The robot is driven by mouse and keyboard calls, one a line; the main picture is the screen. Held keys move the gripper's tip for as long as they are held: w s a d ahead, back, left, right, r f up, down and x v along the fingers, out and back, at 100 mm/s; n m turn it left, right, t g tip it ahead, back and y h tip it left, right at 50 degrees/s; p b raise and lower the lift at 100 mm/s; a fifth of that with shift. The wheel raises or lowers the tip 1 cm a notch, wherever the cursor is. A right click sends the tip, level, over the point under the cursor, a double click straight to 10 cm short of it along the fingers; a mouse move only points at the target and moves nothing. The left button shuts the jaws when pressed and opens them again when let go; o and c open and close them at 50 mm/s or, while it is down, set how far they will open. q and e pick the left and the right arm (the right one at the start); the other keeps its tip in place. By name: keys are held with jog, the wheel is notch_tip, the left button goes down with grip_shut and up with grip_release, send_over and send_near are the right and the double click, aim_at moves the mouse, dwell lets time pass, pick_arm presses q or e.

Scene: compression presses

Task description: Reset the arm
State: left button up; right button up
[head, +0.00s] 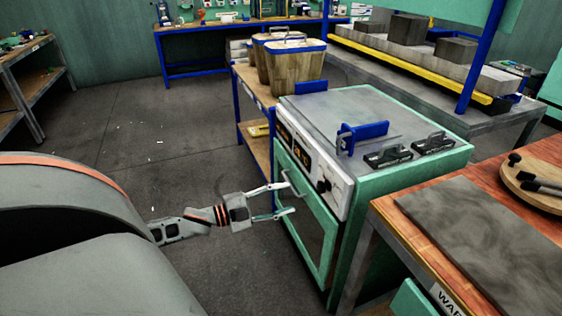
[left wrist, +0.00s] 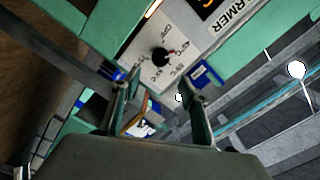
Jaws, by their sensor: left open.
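My left arm (head: 180,229) comes in from the left in the head view. My left gripper (head: 283,201) is open, its fingers level with the handle (head: 291,184) of the green machine's front door (head: 307,217). The fingers look very near the handle; I cannot tell whether they touch it. In the left wrist view the two fingers of the left gripper (left wrist: 160,105) stand apart, with the white control panel (left wrist: 160,58) and its black knob beyond them. My right gripper is not in view.
The green machine's top (head: 350,108) carries a blue bracket (head: 361,137) and dark clamps (head: 412,149). A wooden table (head: 500,220) with a grey slab stands at right. Wooden bins (head: 290,65) stand on a shelf behind. The floor (head: 130,140) at left is mostly clear.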

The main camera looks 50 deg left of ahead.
pick_arm(q)
jog(key=shift+s+a, duration=0.1)
jog(key=shift+s, duration=0.05)
dwell(0.5)
jog(key=s+d+f+n+g+y+p, duration=0.1)
jog(key=s+d+f+n+g+p, duration=0.1)
jog(key=s+d, duration=0.5)
jog(key=s+d+f+n+g+y+p, duration=0.1)
jog(key=s+d+f+n+g+p, duration=0.1)
jog(key=s+d+n+p, duration=0.3)
jog(key=s+d+f+n+g+y+p, duration=0.2)
jog(key=s+d+f+n+p, duration=0.2)
jog(key=s+d, duration=0.7)
jog(key=d+n, duration=0.1)
jog(key=d, duration=0.3)
jog(key=shift+s+d+f, duration=0.15)
jog(key=shift+s, duration=0.05)
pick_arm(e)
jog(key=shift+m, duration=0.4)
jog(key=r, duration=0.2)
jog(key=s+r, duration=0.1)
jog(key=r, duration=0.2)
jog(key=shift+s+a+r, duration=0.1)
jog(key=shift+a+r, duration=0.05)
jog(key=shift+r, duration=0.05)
